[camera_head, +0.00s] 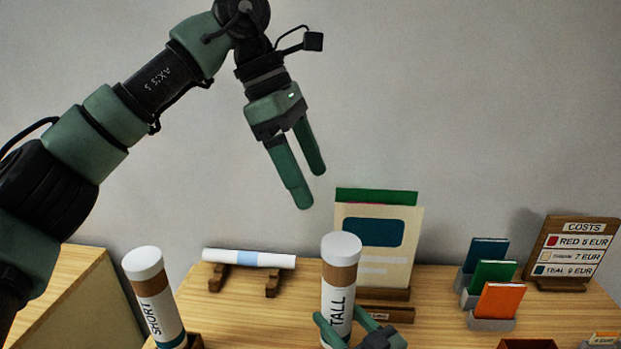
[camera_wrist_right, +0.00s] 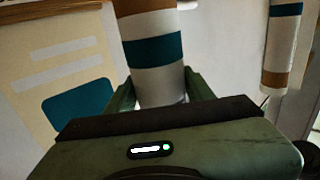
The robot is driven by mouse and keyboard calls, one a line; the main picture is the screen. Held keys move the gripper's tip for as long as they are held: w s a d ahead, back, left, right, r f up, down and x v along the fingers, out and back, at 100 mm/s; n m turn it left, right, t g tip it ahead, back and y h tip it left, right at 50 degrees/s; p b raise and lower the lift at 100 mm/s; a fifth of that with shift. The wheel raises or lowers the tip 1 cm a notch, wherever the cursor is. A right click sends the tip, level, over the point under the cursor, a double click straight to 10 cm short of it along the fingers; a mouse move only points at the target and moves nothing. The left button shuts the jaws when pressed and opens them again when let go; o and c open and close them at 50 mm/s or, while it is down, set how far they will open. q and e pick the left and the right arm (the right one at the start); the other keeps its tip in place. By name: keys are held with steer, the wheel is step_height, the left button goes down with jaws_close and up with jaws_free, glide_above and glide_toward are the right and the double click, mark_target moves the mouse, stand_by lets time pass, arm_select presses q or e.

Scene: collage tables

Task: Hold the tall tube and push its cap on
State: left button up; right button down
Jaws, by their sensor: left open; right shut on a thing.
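The tall tube (camera_head: 337,302), white with a brown band and the word TALL, stands upright at the middle front of the table. A white cap (camera_head: 341,247) sits on its top; I cannot tell whether it is fully down. My right gripper (camera_head: 342,319) is shut on the tube's lower part, with a finger on each side. The right wrist view shows the tube (camera_wrist_right: 153,55) between the fingers, with a teal band. My left gripper (camera_head: 307,190) is open and empty, well above the table, up and left of the cap.
A short tube (camera_head: 158,305) with a white cap stands at left. A rolled sheet (camera_head: 248,259) lies on wooden rests. A cream poster (camera_head: 400,250) stands close behind the tall tube. Coloured cards (camera_head: 493,275) and a COSTS sign (camera_head: 577,250) are at right.

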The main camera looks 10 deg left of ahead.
mark_target(347, 327)
steer(key=shift+c, duration=2.4)
jaws_free()
steer(key=shift+s+d+f, duration=0.1)
steer(key=shift+s+d, duration=0.15)
steer(key=shift+s, duration=0.05)
steer(key=b+v, duration=0.2)
steer(key=v, duration=0.4)
steer(key=shift+s+d, duration=0.35)
steer(key=shift+s, duration=0.05)
